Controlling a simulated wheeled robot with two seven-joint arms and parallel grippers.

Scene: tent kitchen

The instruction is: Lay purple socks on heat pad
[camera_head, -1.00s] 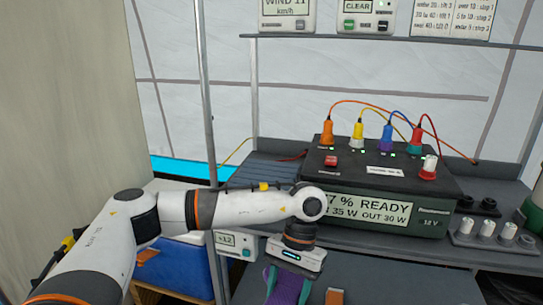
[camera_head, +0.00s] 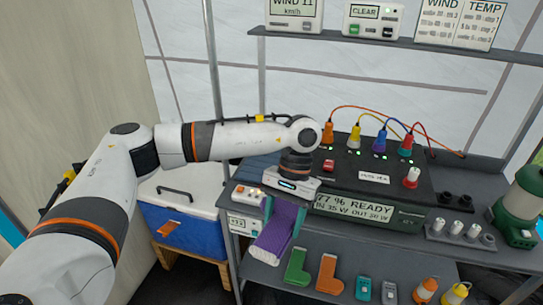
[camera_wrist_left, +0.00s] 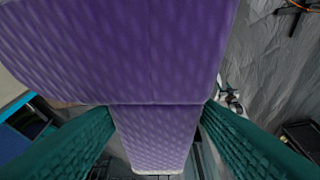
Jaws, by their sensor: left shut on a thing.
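My left gripper (camera_head: 280,228), with teal fingers, is shut on the purple socks (camera_head: 270,243). It holds them in the air in front of the upper shelf's front edge. In the left wrist view the purple socks (camera_wrist_left: 140,50) fill the middle between both fingers and hide much of what lies beyond. A dark blue-grey ribbed pad (camera_head: 256,170), apparently the heat pad, lies on the shelf left of the power box, behind the gripper and partly hidden by my arm. My right gripper is not in view.
The power box (camera_head: 365,207) with coloured plugs stands right of the gripper. A small control box (camera_head: 243,222) is at the left. Green (camera_head: 297,267) and orange (camera_head: 327,272) socks lie on the lower shelf. A blue cooler (camera_head: 185,228) stands left, beside a metal post (camera_head: 214,80).

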